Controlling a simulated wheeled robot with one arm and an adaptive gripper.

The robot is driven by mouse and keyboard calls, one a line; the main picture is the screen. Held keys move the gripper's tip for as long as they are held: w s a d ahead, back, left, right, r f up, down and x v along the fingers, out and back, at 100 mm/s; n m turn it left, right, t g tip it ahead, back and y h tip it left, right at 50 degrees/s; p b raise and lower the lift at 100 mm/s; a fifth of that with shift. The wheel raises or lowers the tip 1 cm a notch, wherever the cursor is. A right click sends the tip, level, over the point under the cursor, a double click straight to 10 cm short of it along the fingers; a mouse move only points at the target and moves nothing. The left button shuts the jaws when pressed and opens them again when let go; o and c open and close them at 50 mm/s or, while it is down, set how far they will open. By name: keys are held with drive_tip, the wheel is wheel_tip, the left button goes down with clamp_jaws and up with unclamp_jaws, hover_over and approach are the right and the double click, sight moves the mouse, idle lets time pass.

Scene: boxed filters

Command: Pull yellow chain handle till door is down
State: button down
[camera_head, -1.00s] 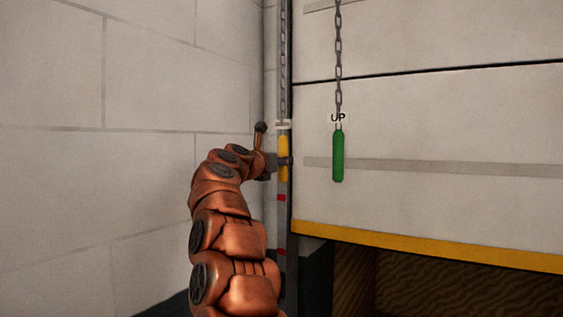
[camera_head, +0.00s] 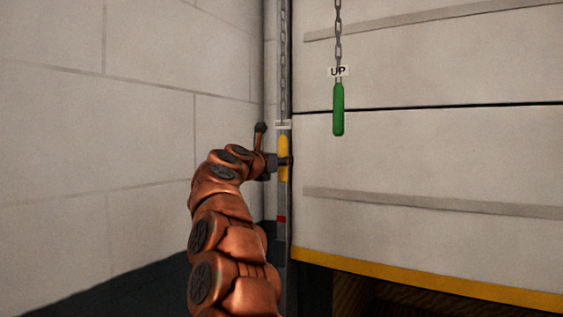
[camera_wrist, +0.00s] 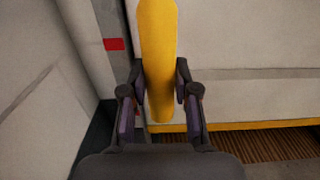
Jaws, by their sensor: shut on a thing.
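The yellow chain handle (camera_head: 283,150) hangs upright from its grey chain (camera_head: 283,60) beside the door's left edge. My gripper (camera_head: 284,161) is shut on its middle. In the wrist view the yellow handle (camera_wrist: 158,60) stands between the two fingers of my gripper (camera_wrist: 160,85). The pale panelled door (camera_head: 430,150) is partly lowered. Its yellow bottom edge (camera_head: 430,280) is above a dark opening, low in the head view. The floor under the door is out of the head view.
A green handle (camera_head: 338,110) marked "UP" hangs on a second chain (camera_head: 338,35) to the right, in front of the door. A pale block wall (camera_head: 100,130) stands close on the left. A red mark (camera_head: 281,219) is on the grey post below the yellow handle.

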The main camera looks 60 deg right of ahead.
wheel_tip(320, 180, down, 11)
drive_tip(key=b, duration=0.9)
drive_tip(key=shift+r, duration=0.25)
idle(1.4)
wheel_tip(320, 180, up, 24)
drive_tip(key=p, duration=2.3)
drive_tip(key=shift+p, duration=0.35)
drive_tip(key=shift+f, duration=0.1)
wheel_tip(320, 180, down, 24)
drive_tip(key=b, duration=2.3)
